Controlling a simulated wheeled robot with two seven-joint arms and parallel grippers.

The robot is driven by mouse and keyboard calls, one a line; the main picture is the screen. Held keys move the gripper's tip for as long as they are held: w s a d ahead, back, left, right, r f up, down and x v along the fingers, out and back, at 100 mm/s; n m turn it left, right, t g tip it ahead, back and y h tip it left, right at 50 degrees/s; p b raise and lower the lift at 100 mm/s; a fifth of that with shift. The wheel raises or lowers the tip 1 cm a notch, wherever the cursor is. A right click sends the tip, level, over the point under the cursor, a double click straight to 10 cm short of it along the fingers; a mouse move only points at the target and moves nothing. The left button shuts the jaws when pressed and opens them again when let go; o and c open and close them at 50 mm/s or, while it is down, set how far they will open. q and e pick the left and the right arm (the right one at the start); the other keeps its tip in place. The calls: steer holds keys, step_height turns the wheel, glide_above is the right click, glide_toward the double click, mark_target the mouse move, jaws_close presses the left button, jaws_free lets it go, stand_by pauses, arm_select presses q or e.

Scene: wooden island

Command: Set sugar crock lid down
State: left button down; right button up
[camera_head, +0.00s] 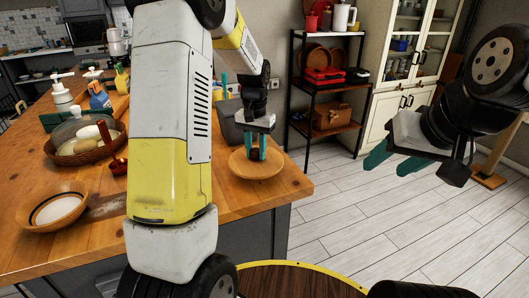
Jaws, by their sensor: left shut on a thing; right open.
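My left gripper (255,153) points down at the right corner of the wooden island top (105,235). Its teal fingers are shut on a small dark piece, which I take to be the sugar crock lid (254,154); the fingers hide most of it. It is at the middle of a round pale wooden disc (272,168). Whether the piece rests on the disc or is part of it, I cannot tell. My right gripper (388,162) is open and empty, over the floor to the right of the island. I cannot make out the crock itself.
Bottles (64,97) stand further back. A black shelf (324,105) and a white cabinet (385,102) are behind.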

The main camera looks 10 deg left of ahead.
mark_target(256, 159)
arm_select(q)
steer(key=shift+s+f, duration=0.1)
steer(key=shift+f, duration=1.6)
steer(key=shift+f, duration=0.1)
steer(key=shift+f, duration=0.1)
steer(key=c, duration=1.1)
jaws_free()
